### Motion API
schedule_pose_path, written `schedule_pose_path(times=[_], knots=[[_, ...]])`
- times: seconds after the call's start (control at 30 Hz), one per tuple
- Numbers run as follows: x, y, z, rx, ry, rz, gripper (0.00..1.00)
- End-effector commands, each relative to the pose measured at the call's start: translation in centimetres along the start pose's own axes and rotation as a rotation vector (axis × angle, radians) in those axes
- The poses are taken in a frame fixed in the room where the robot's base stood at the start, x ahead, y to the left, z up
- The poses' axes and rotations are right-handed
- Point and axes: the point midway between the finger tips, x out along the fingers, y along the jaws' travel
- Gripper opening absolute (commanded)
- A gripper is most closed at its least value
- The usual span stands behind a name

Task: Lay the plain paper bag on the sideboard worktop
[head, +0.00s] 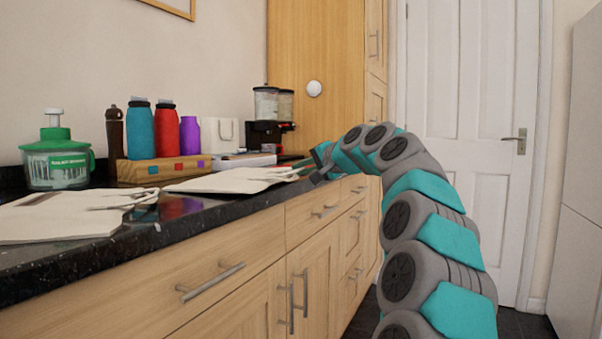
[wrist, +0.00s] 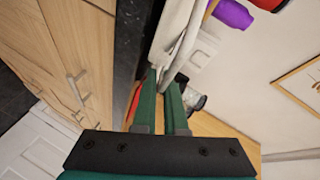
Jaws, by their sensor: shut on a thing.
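A cream paper bag (head: 222,182) lies flat, or nearly so, at the front of the dark sideboard worktop (head: 165,233), its handles pointing right. My gripper (head: 305,168) is at the worktop's front edge and is shut on those handles. In the wrist view, the green fingers of my gripper (wrist: 162,88) close around the pale handle loops, with the bag (wrist: 172,32) beyond them. I cannot tell whether the held bag rests fully on the worktop. A second cream paper bag (head: 55,217) lies flat nearer on the left.
A wooden block (head: 150,172) with bottles stands behind the held bag. A green-lidded container (head: 57,162) is at the left. A small white bag (head: 218,135) stands upright near a black dispenser (head: 265,133). Drawer handles (head: 212,282) stick out from the sideboard front.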

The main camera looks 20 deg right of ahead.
Motion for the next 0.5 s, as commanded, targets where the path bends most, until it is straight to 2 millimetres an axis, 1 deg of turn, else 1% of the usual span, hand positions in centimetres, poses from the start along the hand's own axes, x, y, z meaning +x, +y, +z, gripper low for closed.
schedule_pose_path(times=[0.2,0.23,0.4,0.47,0.5], knots=[[0.11,0.17,0.09,-0.001,-0.001,0.002,0.0],[0.12,0.19,0.09,-0.001,-0.001,0.002,0.11],[0.12,0.18,0.09,-0.001,-0.001,0.002,0.31],[0.12,0.17,0.09,-0.001,-0.001,0.002,0.37],[0.12,0.17,0.09,-0.001,-0.001,0.002,0.39]])
